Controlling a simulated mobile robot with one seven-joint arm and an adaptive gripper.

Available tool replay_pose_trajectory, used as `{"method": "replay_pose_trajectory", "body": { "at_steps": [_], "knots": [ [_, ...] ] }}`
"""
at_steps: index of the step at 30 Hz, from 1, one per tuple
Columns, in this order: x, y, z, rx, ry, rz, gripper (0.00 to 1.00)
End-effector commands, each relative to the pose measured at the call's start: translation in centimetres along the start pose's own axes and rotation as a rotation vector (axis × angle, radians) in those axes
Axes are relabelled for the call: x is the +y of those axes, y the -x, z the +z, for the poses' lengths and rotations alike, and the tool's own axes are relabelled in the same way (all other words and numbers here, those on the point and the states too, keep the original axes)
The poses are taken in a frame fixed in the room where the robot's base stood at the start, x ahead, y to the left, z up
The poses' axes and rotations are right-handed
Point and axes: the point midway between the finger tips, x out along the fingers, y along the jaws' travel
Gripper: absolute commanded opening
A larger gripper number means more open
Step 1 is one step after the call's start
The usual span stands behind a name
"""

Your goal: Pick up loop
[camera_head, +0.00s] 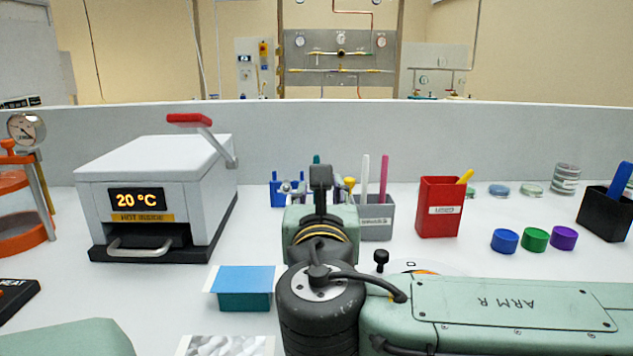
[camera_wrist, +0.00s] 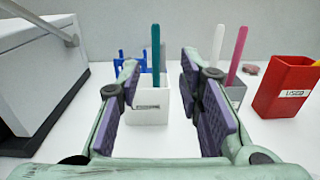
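Several slim upright handles stand in cups, and I cannot tell by name which one is the loop. A teal handle (camera_wrist: 155,48) stands in a white labelled cup (camera_wrist: 146,92); its top also shows in the head view (camera_head: 316,159). My gripper (camera_wrist: 164,95) is open and empty, with its purple-padded fingers apart and the white cup seen in the gap between them. A white handle (camera_head: 365,177) and a pink handle (camera_head: 383,177) stand in a grey cup (camera_head: 376,229) to the right. In the head view my arm hides the white cup and the fingertips.
A blue rack (camera_wrist: 127,66) stands behind the white cup. A red labelled box (camera_head: 439,208) stands at right, a heater box (camera_head: 155,185) at left. A blue-topped block (camera_head: 245,288) lies at front. Coloured caps (camera_head: 535,239) and a black holder (camera_head: 604,216) are further right.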

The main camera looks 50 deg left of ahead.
Motion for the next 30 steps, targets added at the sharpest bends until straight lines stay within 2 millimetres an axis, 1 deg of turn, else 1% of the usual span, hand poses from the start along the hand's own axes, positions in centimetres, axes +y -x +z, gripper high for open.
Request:
{"method": "replay_pose_trajectory", "body": {
  "at_steps": [3, 6, 13, 18, 21, 24, 30],
  "knots": [
    [0.0, -2.1, 0.0, 0.001, 0.0, -0.001, 0.33],
    [0.1, -3.5, 0.1, 0.001, 0.0, 0.0, 0.33],
    [0.2, -5.3, 0.1, 0.0, 0.0, 0.001, 0.33],
    [0.7, -7.9, 0.1, 0.001, 0.001, 0.0, 0.33],
    [0.6, -9.1, 0.0, 0.0, 0.0, -0.001, 0.33],
    [0.6, -9.6, -0.1, 0.001, 0.001, 0.001, 0.33],
    [0.6, -9.6, -0.1, 0.0, 0.001, 0.001, 0.33]
  ]
}}
